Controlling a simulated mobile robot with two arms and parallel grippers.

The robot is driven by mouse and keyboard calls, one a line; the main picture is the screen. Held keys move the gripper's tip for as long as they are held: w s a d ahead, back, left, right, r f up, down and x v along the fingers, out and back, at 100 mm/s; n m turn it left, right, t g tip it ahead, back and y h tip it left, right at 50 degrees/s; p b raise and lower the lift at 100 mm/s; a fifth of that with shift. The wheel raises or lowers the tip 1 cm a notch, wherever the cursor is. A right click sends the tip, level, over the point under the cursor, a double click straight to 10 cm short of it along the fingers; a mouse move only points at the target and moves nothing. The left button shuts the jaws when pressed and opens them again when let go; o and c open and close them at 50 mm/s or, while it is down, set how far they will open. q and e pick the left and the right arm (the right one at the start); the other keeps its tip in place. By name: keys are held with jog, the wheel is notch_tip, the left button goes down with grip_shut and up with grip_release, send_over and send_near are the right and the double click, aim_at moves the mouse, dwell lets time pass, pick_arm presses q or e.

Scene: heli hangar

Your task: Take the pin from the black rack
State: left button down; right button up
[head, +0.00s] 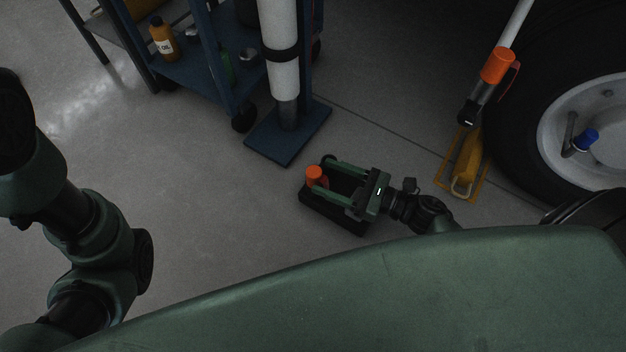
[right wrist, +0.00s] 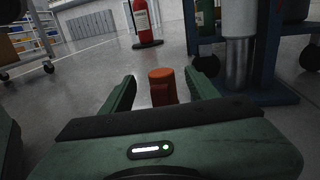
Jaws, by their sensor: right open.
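The orange pin (head: 315,176) stands up from the black rack (head: 333,217) on the floor in the head view. My right gripper (head: 319,175) reaches in from the right, low over the rack. Its jaws are open, with one green finger on each side of the pin's head. In the right wrist view the pin (right wrist: 161,84) is between the two fingertips (right wrist: 160,80), with a gap on both sides. The pin's lower part is hidden. My left arm shows at the left of the head view, but its gripper is not visible.
A blue base plate with a white post (head: 282,60) stands behind the rack, beside a blue cart (head: 190,75). A yellow chock (head: 466,165) and a large wheel (head: 580,120) are at the right. Open floor lies left of the rack.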

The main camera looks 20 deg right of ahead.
aim_at(307, 171)
jog(key=b+x, duration=0.1)
jog(key=x, duration=0.1)
jog(key=b+x, duration=0.1)
jog(key=x, duration=0.1)
jog(key=f+b+x, duration=0.1)
jog(key=x, duration=0.1)
jog(key=shift+d+b, duration=0.1)
jog(key=shift+b, duration=0.2)
jog(key=shift+w+a, duration=0.45)
jog(key=shift+r, duration=0.1)
grip_shut()
